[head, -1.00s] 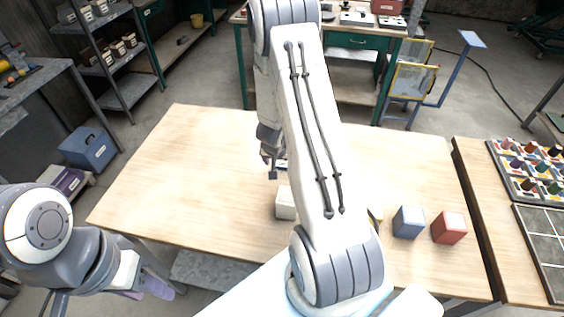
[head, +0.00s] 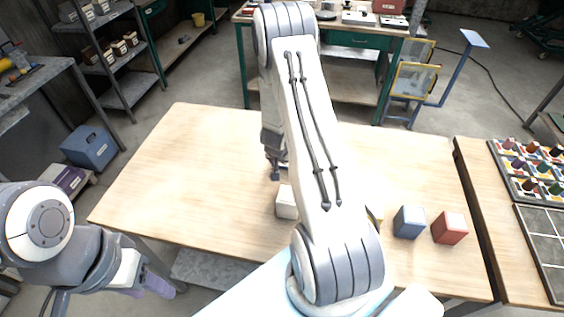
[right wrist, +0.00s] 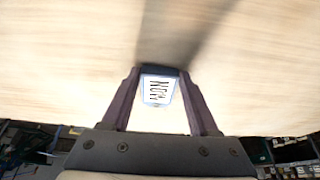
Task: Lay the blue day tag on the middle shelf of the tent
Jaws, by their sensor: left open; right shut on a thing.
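In the head view my right gripper (head: 275,171) is over the middle of the wooden table (head: 190,165), partly hidden by my right arm; the tag cannot be made out there. My left gripper (head: 150,286) is open at the lower left, outside the table's front edge. I cannot make out a tent in these views.
A white block (head: 286,203) stands close to my right gripper. A blue block (head: 408,222) and a red block (head: 449,228) stand at the table's right, with a yellow one mostly hidden. A side table (head: 478,208) holds trays. The table's left half is clear.

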